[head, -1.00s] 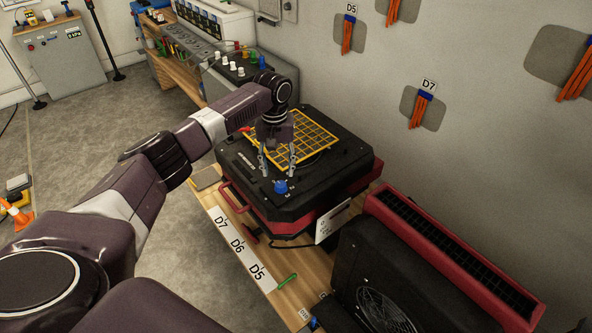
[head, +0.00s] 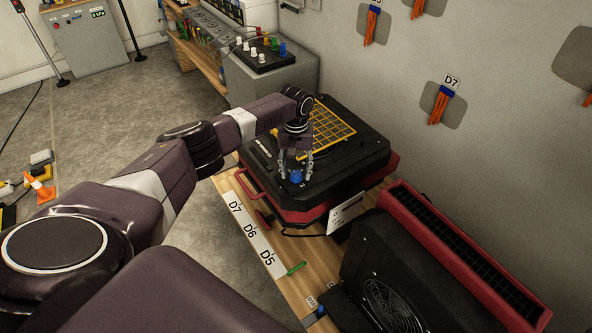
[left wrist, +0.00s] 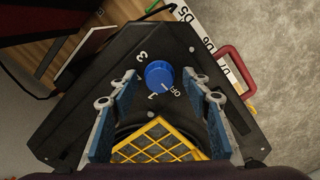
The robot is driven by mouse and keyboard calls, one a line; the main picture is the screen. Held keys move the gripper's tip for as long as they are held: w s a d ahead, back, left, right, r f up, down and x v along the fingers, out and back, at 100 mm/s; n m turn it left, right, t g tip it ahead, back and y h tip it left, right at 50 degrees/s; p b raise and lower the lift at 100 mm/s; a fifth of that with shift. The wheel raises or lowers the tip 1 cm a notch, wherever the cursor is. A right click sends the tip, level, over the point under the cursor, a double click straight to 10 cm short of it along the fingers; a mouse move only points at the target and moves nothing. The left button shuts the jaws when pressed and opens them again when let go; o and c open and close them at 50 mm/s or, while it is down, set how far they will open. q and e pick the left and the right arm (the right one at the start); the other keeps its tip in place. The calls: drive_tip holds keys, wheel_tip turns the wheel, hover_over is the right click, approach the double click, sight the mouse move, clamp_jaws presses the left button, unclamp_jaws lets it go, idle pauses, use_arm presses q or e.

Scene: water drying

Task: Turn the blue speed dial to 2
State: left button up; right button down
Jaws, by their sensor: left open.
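The blue speed dial (head: 296,176) sits on the near corner of the black machine (head: 345,170) with the yellow grille. In the left wrist view the dial (left wrist: 159,75) shows from above, with the labels 3, 1 and OFF around it; I see no 2. My left gripper (head: 296,162) points down over the dial, open, with one finger on each side. The fingers appear clear of the dial at the sides. My right gripper is not in view.
The machine stands on a wooden bench (head: 239,188) with a D5–D7 label strip (head: 254,236) and a green pen-like item (head: 297,268). A black and red fan unit (head: 385,265) stands close at the right. The wall is behind.

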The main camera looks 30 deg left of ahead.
use_arm(q)
drive_tip(key=c, duration=1.2)
drive_tip(key=shift+o, duration=0.2)
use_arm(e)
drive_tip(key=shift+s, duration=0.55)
use_arm(q)
drive_tip(key=m, duration=0.5)
drive_tip(key=shift+d, duration=0.1)
drive_tip(key=m, duration=0.8)
drive_tip(key=shift+m+b, duration=0.3)
drive_tip(key=m, duration=0.3)
drive_tip(key=shift+w+m, duration=0.1)
drive_tip(key=shift+m, duration=0.2)
drive_tip(key=m+b, duration=0.1)
drive_tip(key=m, duration=0.5)
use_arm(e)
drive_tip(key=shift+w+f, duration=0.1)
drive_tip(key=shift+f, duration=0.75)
use_arm(q)
drive_tip(key=shift+r+m, duration=0.1)
drive_tip(key=shift+m, duration=0.3)
